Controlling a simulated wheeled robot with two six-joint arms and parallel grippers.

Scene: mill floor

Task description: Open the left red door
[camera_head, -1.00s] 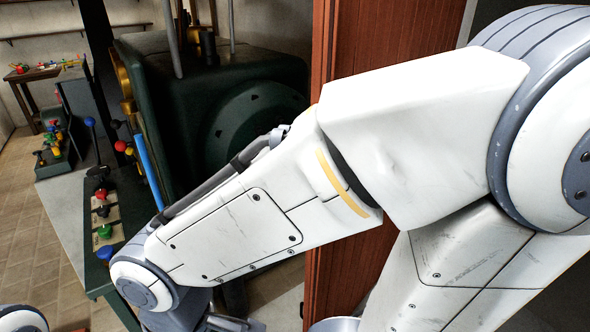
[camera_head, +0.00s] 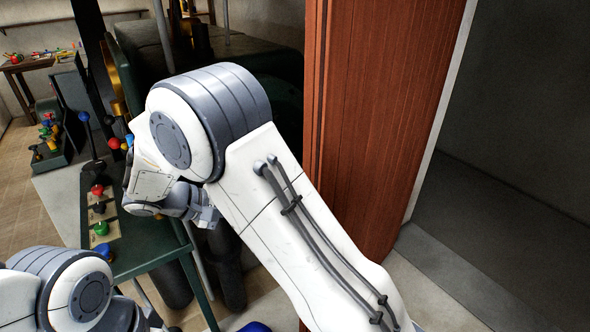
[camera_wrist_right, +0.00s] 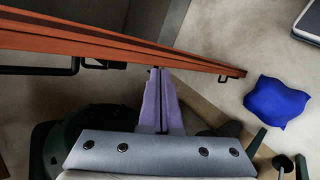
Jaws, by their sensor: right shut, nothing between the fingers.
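A tall red-brown door (camera_head: 385,110) stands upright in the middle of the head view, seen at a slant, with a grey opening to its right. My right arm crosses in front of its lower part. In the right wrist view the door (camera_wrist_right: 150,50) runs as a long edge from upper left to right, with black handles (camera_wrist_right: 103,65) at its left part. My right gripper (camera_wrist_right: 160,72) is shut and empty, its purple fingertips close to the door's edge; I cannot tell whether they touch. My left arm shows at the lower left of the head view; its gripper is out of view.
A green control bench (camera_head: 140,250) with coloured knobs stands left of the door, dark machinery behind it. A blue cushion-like object (camera_wrist_right: 277,101) lies on the floor at right in the wrist view. The floor in the grey opening (camera_head: 490,240) looks clear.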

